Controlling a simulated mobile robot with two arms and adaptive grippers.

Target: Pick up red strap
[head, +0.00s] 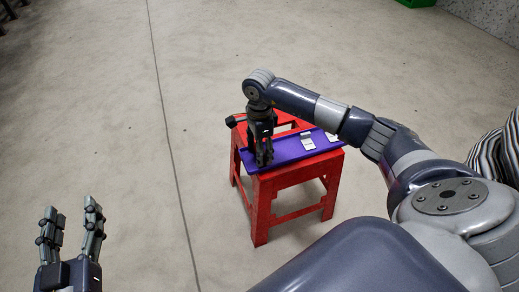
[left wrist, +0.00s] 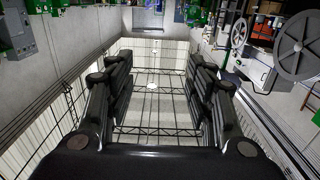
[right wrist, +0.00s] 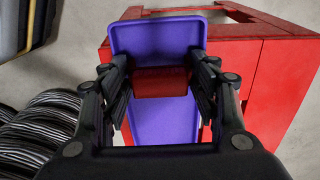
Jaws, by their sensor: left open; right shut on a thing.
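The red strap (right wrist: 162,82) shows in the right wrist view as a short red roll over the purple tray (right wrist: 158,37). My right gripper (right wrist: 162,68) is shut on it, with one finger at each end. In the head view my right gripper (head: 264,155) points down at the left part of the purple tray (head: 284,152), and the strap is hidden there. I cannot tell whether the strap still touches the tray. My left gripper (head: 70,228) is open and empty at the lower left, away from the tray.
The tray lies on a red stool (head: 261,205). Small white cards (head: 307,141) lie on the tray right of my right gripper. A black-and-white striped thing (head: 490,155) is at the right edge, also in the right wrist view (right wrist: 40,130). The floor around the stool is clear.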

